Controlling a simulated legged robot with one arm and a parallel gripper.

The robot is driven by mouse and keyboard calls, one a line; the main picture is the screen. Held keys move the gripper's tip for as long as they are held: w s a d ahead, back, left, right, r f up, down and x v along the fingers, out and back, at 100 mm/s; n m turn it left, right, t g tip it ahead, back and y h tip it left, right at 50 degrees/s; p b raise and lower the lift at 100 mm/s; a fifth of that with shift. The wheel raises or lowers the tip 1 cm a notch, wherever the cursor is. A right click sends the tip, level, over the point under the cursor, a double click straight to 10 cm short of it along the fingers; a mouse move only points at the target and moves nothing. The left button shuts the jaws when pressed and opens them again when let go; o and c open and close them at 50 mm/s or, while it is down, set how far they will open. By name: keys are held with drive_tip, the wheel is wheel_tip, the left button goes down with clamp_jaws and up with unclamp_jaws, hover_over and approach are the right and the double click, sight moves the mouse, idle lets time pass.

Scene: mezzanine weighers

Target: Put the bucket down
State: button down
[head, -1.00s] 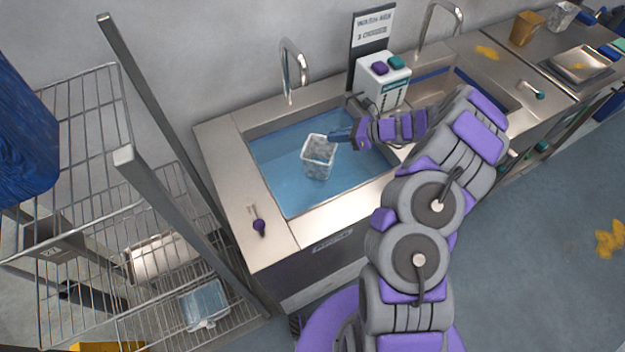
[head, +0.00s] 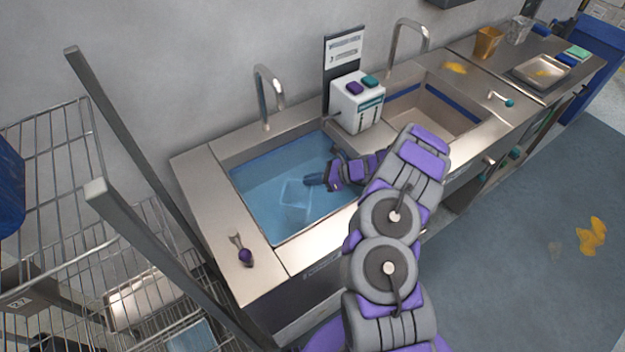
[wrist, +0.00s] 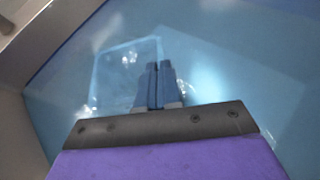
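The bucket (head: 296,202) is a clear, squarish container, now under the blue water of the left sink basin (head: 252,210). Its outline is faint, and I cannot tell whether it touches the basin floor. My gripper (head: 312,180) reaches in from the right, down at the water by the bucket's upper edge. In the wrist view, its two blue fingers (wrist: 159,75) are close together with a thin gap, at the right side of the bucket (wrist: 118,72). They appear shut on its wall, though water and glare blur the contact.
A tap (head: 268,95) stands behind the basin. A white box with purple and teal buttons (head: 357,104) is to the right, before an empty second basin (head: 425,115). A purple-handled utensil (head: 245,256) lies on the left counter. A wire rack (head: 60,190) stands at left.

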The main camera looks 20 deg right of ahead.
drive_tip(key=shift+d+f+b, duration=0.2)
drive_tip(key=shift+f+b, duration=0.2)
drive_tip(key=shift+f, duration=0.2)
drive_tip(key=c, duration=1.3)
unclamp_jaws()
drive_tip(key=shift+s+a+f, duration=0.1)
drive_tip(key=shift+f, duration=0.05)
